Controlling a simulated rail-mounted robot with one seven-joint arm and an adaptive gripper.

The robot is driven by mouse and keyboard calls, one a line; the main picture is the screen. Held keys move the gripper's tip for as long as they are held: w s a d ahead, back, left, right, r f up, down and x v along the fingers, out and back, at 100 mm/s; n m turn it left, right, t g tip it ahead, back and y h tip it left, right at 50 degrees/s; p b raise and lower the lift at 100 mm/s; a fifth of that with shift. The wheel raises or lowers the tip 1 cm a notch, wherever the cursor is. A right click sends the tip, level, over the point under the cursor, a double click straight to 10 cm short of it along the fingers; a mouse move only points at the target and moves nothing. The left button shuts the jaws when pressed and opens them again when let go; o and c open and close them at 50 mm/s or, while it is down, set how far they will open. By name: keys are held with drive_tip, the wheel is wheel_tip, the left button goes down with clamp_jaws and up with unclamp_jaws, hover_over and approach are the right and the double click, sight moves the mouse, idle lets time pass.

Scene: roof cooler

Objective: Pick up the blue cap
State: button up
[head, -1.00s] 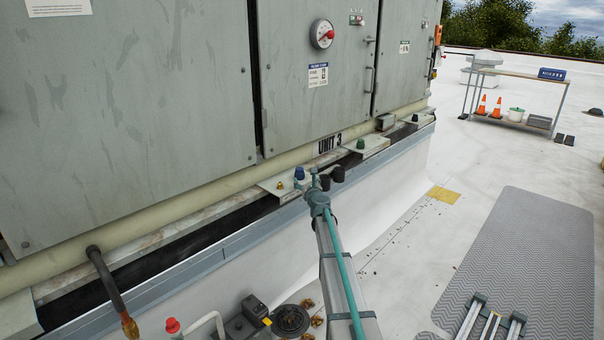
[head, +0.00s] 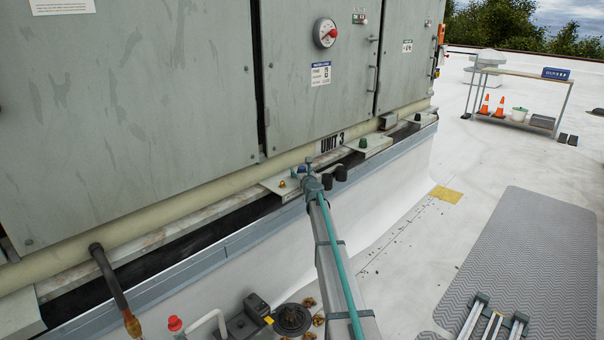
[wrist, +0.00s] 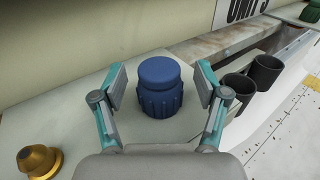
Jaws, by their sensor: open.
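The blue cap (wrist: 160,88) stands upright on a pale ledge plate (wrist: 70,120), with a ribbed lower part and a smooth round top. In the wrist view my gripper (wrist: 160,86) is open, with one finger on each side of the cap and a visible gap to both. In the head view my gripper (head: 311,178) is at the ledge below the UNIT 3 label, and the cap (head: 302,169) is mostly hidden behind it.
A brass fitting (wrist: 38,162) stands on the plate at left. Two black cups (wrist: 254,82) are close to the right finger. A green cap (head: 362,143) stands on another plate further along. The grey unit wall (head: 130,90) rises behind the ledge.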

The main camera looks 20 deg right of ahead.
drive_tip(key=shift+c, duration=0.5)
drive_tip(key=c, duration=1)
drive_tip(key=shift+r, duration=0.15)
